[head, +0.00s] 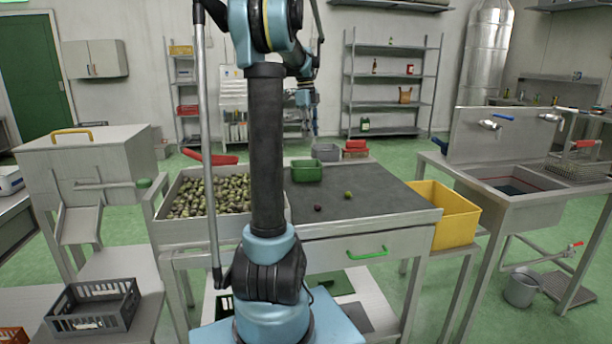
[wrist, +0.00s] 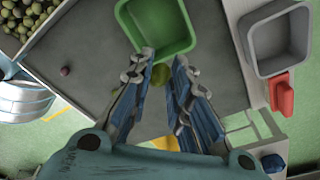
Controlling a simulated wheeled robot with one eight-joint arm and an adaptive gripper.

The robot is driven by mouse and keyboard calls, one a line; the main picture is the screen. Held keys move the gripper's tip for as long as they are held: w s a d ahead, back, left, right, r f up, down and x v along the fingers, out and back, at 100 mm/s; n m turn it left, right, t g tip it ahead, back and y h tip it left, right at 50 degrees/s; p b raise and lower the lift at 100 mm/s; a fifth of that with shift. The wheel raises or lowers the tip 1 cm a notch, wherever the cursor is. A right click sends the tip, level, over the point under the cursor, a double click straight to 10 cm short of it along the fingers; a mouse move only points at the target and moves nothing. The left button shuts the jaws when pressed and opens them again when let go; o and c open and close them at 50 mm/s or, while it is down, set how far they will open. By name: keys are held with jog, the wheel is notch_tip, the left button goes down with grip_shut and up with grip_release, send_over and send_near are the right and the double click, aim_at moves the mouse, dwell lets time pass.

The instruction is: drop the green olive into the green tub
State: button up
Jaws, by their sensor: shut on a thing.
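My gripper (wrist: 165,60) is shut on a green olive (wrist: 161,74), held between the fingers near their tips. In the head view my gripper (head: 314,132) hangs well above the bench; the held olive cannot be made out there. The green tub (head: 307,172) stands at the back left of the dark bench top. In the wrist view the green tub (wrist: 178,44) lies just beyond the fingertips, with the olive appearing just short of its rim. Another green olive (head: 348,195) lies on the bench top.
A dark olive (head: 318,208) lies on the bench, also in the wrist view (wrist: 65,71). A tray heaped with olives (head: 235,215) is on the left. A grey tub (wrist: 248,47) and red item (wrist: 281,93) are beyond the bench. A yellow bin (head: 440,218) stands right.

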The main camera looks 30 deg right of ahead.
jog(key=shift+f, duration=2.9)
jog(key=o, duration=0.7)
jog(key=shift+o, duration=0.2)
notch_tip(320, 180, up, 12)
jog(key=w, duration=0.1)
jog(key=shift+w+a, duration=0.25)
jog(key=shift+a, duration=0.15)
jog(key=shift+f, duration=0.1)
